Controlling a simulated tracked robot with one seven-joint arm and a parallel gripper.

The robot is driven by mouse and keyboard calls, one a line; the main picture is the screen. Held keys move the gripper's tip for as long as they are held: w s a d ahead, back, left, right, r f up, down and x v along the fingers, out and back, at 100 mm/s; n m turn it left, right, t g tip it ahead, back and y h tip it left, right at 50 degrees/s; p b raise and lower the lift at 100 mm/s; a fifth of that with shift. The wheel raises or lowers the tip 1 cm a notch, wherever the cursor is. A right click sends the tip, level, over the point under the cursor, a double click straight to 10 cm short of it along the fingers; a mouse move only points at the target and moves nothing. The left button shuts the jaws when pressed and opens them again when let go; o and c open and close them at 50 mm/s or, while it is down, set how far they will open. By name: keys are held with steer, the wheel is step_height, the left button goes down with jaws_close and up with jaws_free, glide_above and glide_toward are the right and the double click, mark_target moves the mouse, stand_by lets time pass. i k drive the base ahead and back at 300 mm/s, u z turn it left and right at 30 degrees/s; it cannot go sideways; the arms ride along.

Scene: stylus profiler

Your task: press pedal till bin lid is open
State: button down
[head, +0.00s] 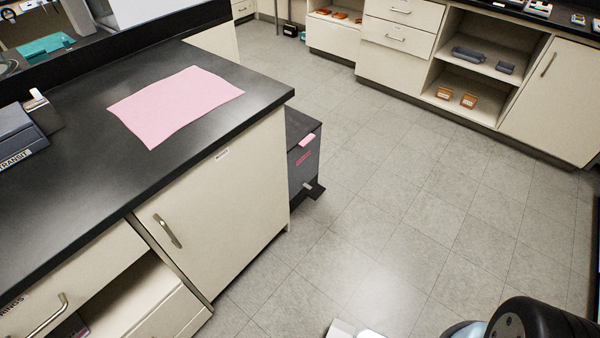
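A dark grey bin (304,168) stands on the floor just past the end of the black-topped bench, which hides its left part. Its flat dark lid (301,124) looks shut. A pink tab sits at the lid's front edge and a pink label on the front face. Low at the bin's front is a dark foot part with a small light piece, probably the pedal (314,189); its details are too small to tell. My gripper is not in view; only dark and pale parts, apparently of my arm, show at the bottom right, well apart from the bin.
The bench (215,210) with cream cabinets fills the left, with a pink sheet (175,103) on top. Cream cabinets with open shelves (470,75) line the back right. The tiled floor (410,210) between them is clear, including right of the bin.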

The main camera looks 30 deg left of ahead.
mark_target(315, 191)
steer(key=u, duration=0.35)
steer(key=i, duration=0.8)
steer(key=u, duration=0.4)
steer(key=k, duration=0.85)
steer(key=u, duration=0.2)
steer(key=i, duration=1)
steer(key=z, duration=0.1)
